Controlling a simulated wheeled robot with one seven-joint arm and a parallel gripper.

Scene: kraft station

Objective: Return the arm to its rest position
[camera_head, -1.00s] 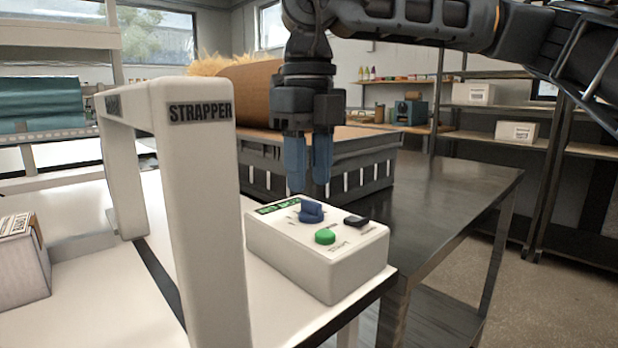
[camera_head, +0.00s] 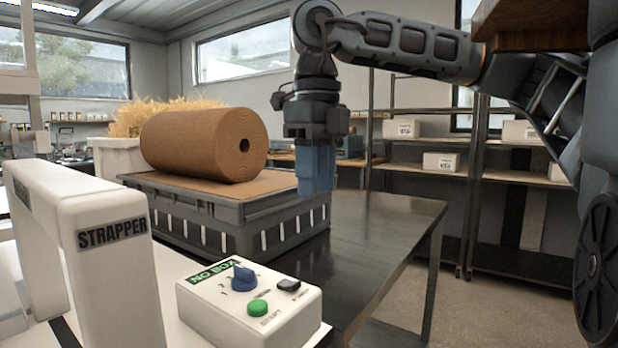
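My gripper (camera_head: 317,190) hangs pointing down in the middle of the view, in front of the right end of the grey crate. Its blue fingers overlap from this angle, so the gap between them cannot be judged. No held object shows. My arm reaches in from the upper right. The white control box (camera_head: 248,318) sits below and to the left, apart from the gripper. It carries a blue knob (camera_head: 243,278), a green button (camera_head: 258,308) and a green label reading "NO BOX".
A white arch marked STRAPPER (camera_head: 115,270) stands at the left. A grey crate (camera_head: 210,235) on the dark metal table (camera_head: 385,225) bears a brown cardboard roll (camera_head: 200,145). Shelving with white boxes (camera_head: 440,162) stands behind right. The table's right part is clear.

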